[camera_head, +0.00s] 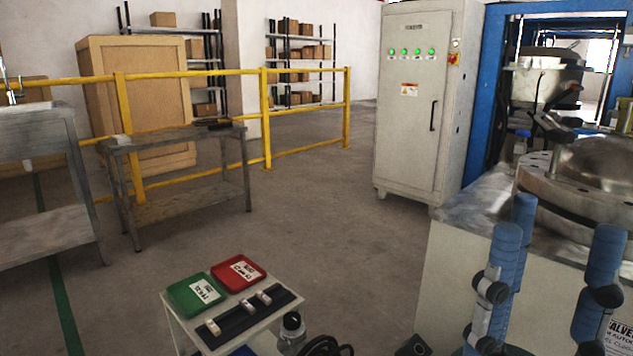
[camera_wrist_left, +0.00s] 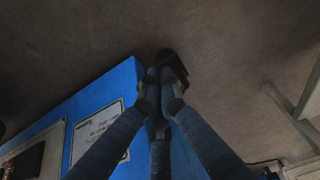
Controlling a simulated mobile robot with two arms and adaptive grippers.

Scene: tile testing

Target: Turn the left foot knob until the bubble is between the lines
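Neither a foot knob nor a bubble with lines can be made out in either view. A machine with a round metal lid (camera_head: 590,175) stands on a pale cabinet (camera_head: 455,265) at the right of the head view. My right gripper (camera_head: 556,235) is in front of this cabinet; its blue fingers point up, stand apart and hold nothing visible. In the left wrist view, the blue fingers of my left gripper (camera_wrist_left: 162,72) come together at their tips, with no object visible between them. Beyond them is a blue panel (camera_wrist_left: 115,85) with a white label. The left gripper is not visible in the head view.
A small trolley (camera_head: 180,325) with a green tray (camera_head: 195,293) and a red tray (camera_head: 238,273) stands at the bottom, beside a small bottle (camera_head: 292,330). A grey electrical cabinet (camera_head: 410,140), metal table (camera_head: 175,145) and yellow railing (camera_head: 310,146) are behind. The middle floor is clear.

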